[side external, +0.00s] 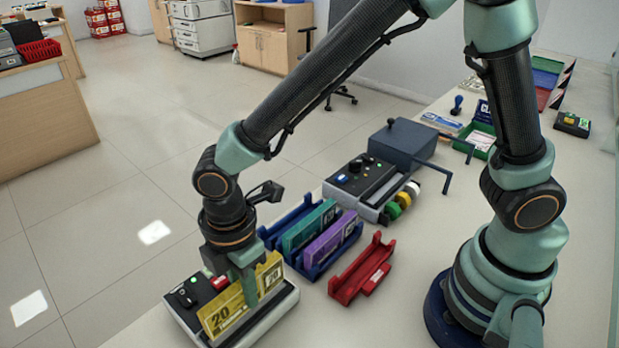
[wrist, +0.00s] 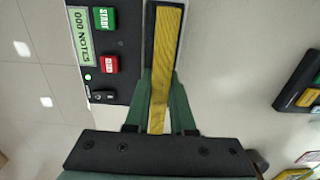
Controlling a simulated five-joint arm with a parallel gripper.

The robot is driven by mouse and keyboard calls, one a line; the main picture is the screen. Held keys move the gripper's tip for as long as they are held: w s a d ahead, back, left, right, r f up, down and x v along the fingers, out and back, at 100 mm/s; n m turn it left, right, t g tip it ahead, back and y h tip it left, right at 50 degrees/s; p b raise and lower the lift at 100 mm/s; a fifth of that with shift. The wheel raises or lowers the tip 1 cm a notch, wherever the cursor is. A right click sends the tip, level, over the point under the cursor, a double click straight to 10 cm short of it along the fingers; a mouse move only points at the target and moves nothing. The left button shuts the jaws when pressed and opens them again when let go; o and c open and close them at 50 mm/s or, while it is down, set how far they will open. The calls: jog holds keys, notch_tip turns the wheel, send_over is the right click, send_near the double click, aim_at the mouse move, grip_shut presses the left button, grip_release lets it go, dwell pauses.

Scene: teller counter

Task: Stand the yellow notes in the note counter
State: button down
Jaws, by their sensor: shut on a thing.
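The yellow notes (side external: 222,313), a flat bundle marked 20, stand upright on edge at the note counter (side external: 182,318) in the side view. In the wrist view the top edge of the yellow notes (wrist: 166,45) lines up with a dark slot beside the counter's panel (wrist: 103,75). The bundle's lower edge is hidden, so I cannot tell how deep it sits. My gripper (side external: 247,285) is above the counter, pointing down, shut on the notes. Its green fingers (wrist: 160,95) press both faces in the wrist view.
A blue rack (side external: 318,268) holds teal notes (side external: 308,228) and purple notes (side external: 330,240) close behind the counter. A red holder (side external: 362,272) stands empty to its right. A grey-black machine (side external: 362,180) and a dark blue box (side external: 402,143) stand farther back.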

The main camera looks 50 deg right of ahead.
jog(key=shift+f, duration=0.15)
jog(key=shift+f, duration=0.95)
jog(key=c, duration=0.7)
grip_release()
jog(key=shift+r, duration=0.15)
jog(key=shift+r, duration=3.4)
